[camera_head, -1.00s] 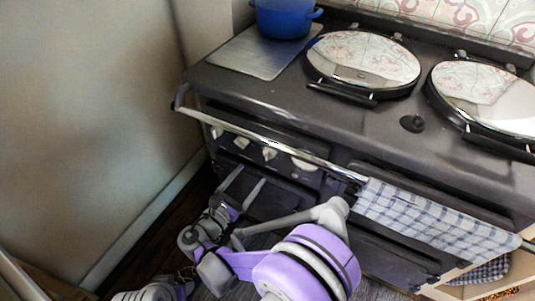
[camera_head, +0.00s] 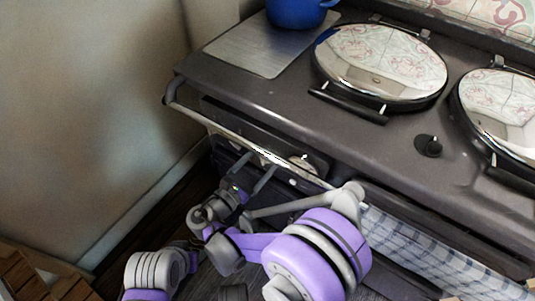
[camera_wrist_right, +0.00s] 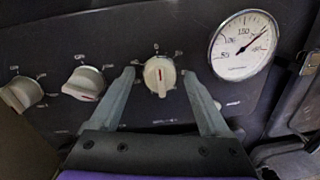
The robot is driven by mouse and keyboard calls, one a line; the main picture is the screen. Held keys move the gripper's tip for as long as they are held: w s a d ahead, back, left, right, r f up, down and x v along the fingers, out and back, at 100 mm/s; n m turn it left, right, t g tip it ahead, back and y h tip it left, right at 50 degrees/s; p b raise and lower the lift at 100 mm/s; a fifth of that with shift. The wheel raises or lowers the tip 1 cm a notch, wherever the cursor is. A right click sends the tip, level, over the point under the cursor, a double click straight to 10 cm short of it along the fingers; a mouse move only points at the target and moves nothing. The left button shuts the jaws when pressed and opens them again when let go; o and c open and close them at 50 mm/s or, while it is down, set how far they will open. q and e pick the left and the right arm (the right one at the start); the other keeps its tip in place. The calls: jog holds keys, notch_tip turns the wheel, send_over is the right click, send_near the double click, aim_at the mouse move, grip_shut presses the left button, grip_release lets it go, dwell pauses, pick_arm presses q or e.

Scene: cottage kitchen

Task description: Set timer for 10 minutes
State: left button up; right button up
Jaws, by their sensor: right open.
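A white dial knob (camera_wrist_right: 160,75) with a red mark sits on the stove's dark front panel, with small marks around it too small to read. My right gripper (camera_wrist_right: 158,74) is open with one finger on each side of this knob, a gap showing at both sides. In the head view my right gripper (camera_head: 263,162) reaches under the chrome rail to the panel, and the knobs there are hidden. My left gripper is not in view.
Two more white knobs (camera_wrist_right: 85,83) are left of the dial. A round gauge (camera_wrist_right: 242,45) is right of it. The chrome rail (camera_head: 240,140) runs across the stove front, with a checked towel (camera_head: 430,260) hanging right. A blue pot (camera_head: 298,10) stands on top.

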jog(key=shift+w, duration=0.1)
jog(key=shift+c, duration=0.3)
grip_shut()
jog(key=shift+m, duration=0.4)
jog(key=m+p, duration=0.1)
jog(key=m, duration=0.2)
jog(key=shift+r+m, duration=0.1)
jog(key=shift+m, duration=0.2)
jog(key=m+p, duration=0.1)
jog(key=m, duration=0.3)
jog(key=shift+d+m+y, duration=0.1)
jog(key=shift+m+y, duration=0.2)
jog(key=shift+m, duration=0.4)
